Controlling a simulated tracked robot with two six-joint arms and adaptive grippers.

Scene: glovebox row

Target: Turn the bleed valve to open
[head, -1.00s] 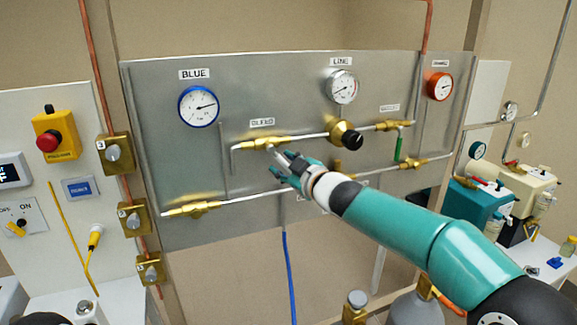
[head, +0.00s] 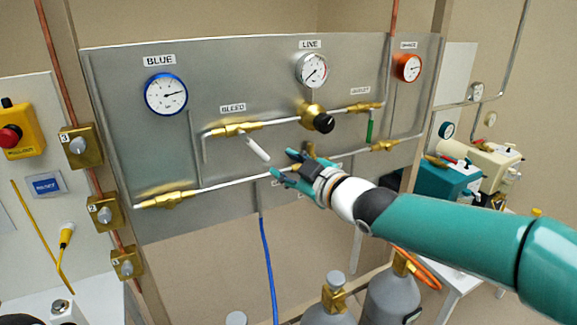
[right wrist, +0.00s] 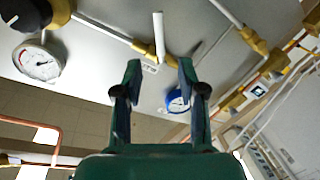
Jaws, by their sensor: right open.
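The bleed valve (head: 236,129) is a brass body on the upper pipe under the BLEED label. Its white lever (head: 258,149) slants down and to the right, at an angle to the pipe. My right gripper (head: 284,164) is open and empty, just right of the lever's free end in the head view. In the right wrist view the lever (right wrist: 159,38) lies beyond and between the two open fingertips (right wrist: 160,66), apparently apart from them. My left gripper is not in view.
A black-knobbed regulator (head: 322,122) under the LINE gauge (head: 312,70) is close on the right. A green-handled valve (head: 370,126) stands further right. A lower pipe (head: 232,183) runs below the lever. A blue hose (head: 267,255) hangs below the panel.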

